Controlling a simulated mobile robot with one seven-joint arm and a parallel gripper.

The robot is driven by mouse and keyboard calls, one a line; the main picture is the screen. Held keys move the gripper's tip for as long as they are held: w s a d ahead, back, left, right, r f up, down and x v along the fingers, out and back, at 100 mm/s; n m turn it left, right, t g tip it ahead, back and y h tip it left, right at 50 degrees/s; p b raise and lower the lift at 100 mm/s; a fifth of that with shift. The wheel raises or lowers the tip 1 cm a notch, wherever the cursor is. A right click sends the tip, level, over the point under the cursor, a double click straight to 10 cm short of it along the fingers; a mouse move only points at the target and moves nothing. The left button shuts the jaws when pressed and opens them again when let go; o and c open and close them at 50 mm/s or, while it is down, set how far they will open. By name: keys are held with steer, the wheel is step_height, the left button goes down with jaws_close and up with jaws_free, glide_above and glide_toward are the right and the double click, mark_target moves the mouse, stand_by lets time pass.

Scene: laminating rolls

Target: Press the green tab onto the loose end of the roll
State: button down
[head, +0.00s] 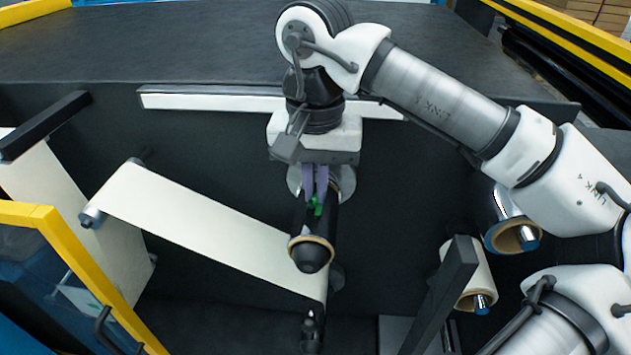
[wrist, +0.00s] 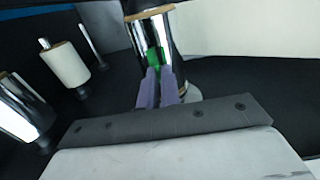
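My gripper (head: 315,190) has two purple fingers pointing down at a shiny, dark roll (head: 318,250) with a brown core ring. The green tab (head: 317,207) is small and sits at the fingertips, against or just in front of the roll's surface. In the wrist view, my gripper (wrist: 157,75) has its fingers close together on the green tab (wrist: 155,57), with the roll (wrist: 150,35) right behind it. I cannot tell whether the tab touches the roll. The roll's loose end cannot be made out.
A wide cream web (head: 210,225) runs from a roller at left to below the roll. A second shiny roll (head: 511,225) and a cream roll (head: 478,275) are at right. A black bar (head: 440,300) stands beside them. A yellow-framed door (head: 85,265) is at lower left.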

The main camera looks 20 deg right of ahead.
steer(key=shift+f, duration=0.3)
stand_by(0.6)
steer(key=c, duration=1.5)
jaws_free()
steer(key=shift+c, duration=0.2)
